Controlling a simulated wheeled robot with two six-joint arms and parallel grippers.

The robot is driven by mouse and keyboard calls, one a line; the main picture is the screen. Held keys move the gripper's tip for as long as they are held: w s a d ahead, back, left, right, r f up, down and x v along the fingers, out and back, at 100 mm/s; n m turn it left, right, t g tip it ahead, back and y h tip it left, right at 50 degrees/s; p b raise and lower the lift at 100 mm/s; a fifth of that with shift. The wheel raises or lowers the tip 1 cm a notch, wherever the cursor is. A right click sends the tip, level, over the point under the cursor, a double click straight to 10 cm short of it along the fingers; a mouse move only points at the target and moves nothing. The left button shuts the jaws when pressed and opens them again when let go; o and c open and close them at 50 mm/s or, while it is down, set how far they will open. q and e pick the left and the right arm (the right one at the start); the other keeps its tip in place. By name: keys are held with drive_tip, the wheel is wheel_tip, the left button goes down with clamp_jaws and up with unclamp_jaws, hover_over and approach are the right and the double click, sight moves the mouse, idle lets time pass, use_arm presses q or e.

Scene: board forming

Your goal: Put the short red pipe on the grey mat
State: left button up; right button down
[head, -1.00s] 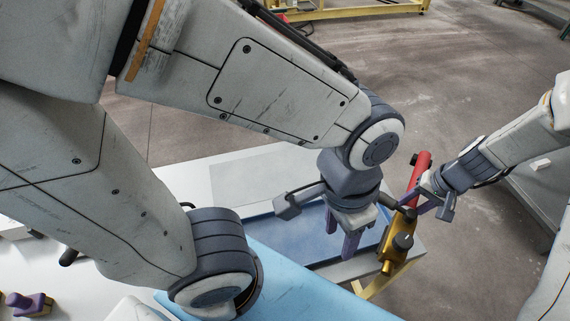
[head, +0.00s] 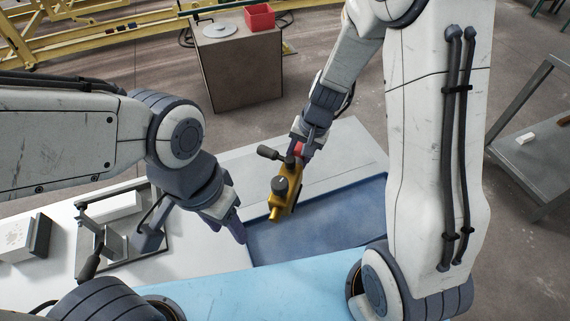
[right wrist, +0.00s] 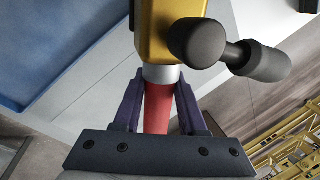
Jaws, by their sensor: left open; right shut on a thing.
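The short red pipe (head: 299,148) is mostly hidden by my right gripper (head: 303,139) in the head view. In the right wrist view the pipe (right wrist: 157,107) sits between the two purple fingers, which are shut on it. My left gripper (head: 230,222) is open and empty, left of the valve. A flat pale grey area (head: 345,158), which looks like the grey mat, lies behind the blue tray.
The blue tray (head: 320,225) is empty on the white table. A grey metal frame fixture (head: 88,262) and a block (head: 25,238) stand at left. A light blue surface (head: 230,283) lies in front. A brown cabinet with a red bin (head: 260,16) stands behind.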

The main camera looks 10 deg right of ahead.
drive_tip(key=s+d+r+m+t+h+b, duration=0.15)
drive_tip(key=s+d+m, duration=0.25)
drive_tip(key=d+m, duration=0.45)
drive_tip(key=shift+m, duration=0.85)
drive_tip(key=w+a+f, duration=0.2)
drive_tip(key=w, duration=0.1)
drive_tip(key=w+a+f+p, duration=0.1)
drive_tip(key=w+a+f, duration=0.1)
drive_tip(key=w+a, duration=0.1)
drive_tip(key=w+a+f, duration=0.2)
drive_tip(key=w, duration=0.1)
drive_tip(key=shift+w+a+f, duration=0.1)
drive_tip(key=shift+w+a, duration=0.15)
drive_tip(key=b+x, duration=0.3)
drive_tip(key=x, duration=0.1)
drive_tip(key=shift+s+d+f, duration=0.15)
drive_tip(key=shift+s+f, duration=0.05)
drive_tip(key=shift+s, duration=0.15)
drive_tip(key=shift+r, duration=0.1)
